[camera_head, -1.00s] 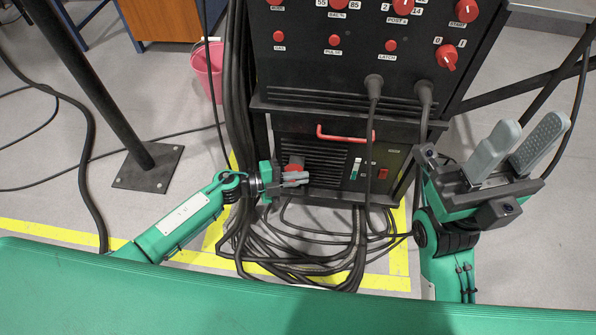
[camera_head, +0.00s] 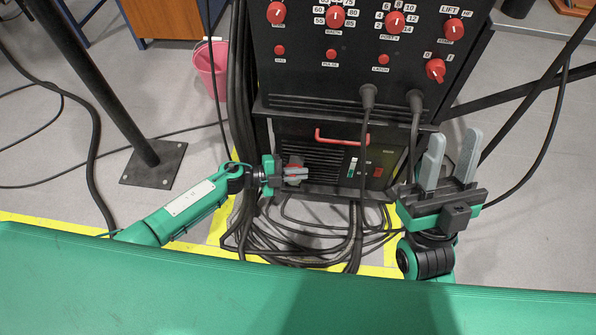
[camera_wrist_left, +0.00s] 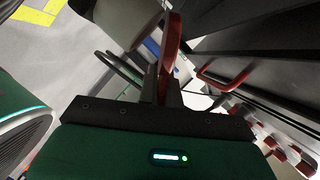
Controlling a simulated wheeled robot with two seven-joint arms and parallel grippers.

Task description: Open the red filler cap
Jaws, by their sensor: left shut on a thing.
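The red filler cap (camera_head: 295,160) is on the low front of the black machine, at the left side of its lower unit. It is partly hidden by my left gripper (camera_head: 297,174), which is shut on it. In the left wrist view the red cap (camera_wrist_left: 171,45) stands up between the fingers, seen edge-on. I cannot tell how far the cap is turned or lifted. My right gripper (camera_head: 450,165) is open and empty, with its fingers pointing up, to the right of the machine.
Above the cap is the machine's panel (camera_head: 300,70) with red knobs and buttons. A red handle (camera_head: 342,139) sits right of the cap. Black cables (camera_head: 300,235) lie coiled on the floor below. A pink bucket (camera_head: 207,68) and a post's base plate (camera_head: 153,167) stand left.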

